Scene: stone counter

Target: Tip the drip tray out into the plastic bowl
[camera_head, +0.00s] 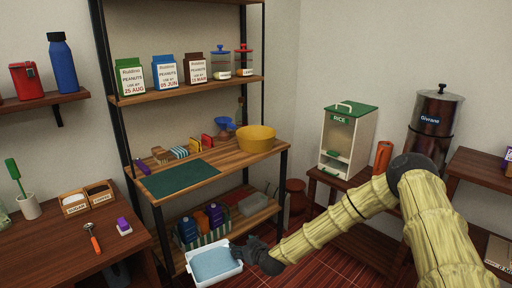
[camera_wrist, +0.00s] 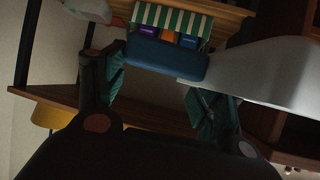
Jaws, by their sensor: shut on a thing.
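The drip tray (camera_head: 232,271) is a white, shallow, open tray with a flat pale-blue fill, low at the bottom of the head view. It looks about level. My gripper (camera_head: 243,249) is shut on its right-hand edge. The wrist view shows my gripper's two fingers (camera_wrist: 158,88) with green pads; a pale grey-white surface lies beside the right one, and I cannot tell which part it is. The plastic bowl (camera_head: 256,145) is yellow and stands on the middle wooden shelf, above and right of the tray. Its inside is mostly hidden.
A green mat (camera_head: 180,178) lies left of the bowl, with a blue scoop-like thing (camera_head: 225,128) behind it. A striped crate (camera_head: 205,233) of bottles sits on the low shelf by the tray. A black shelf post (camera_head: 158,235) stands left. A rice dispenser (camera_head: 349,140) stands right.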

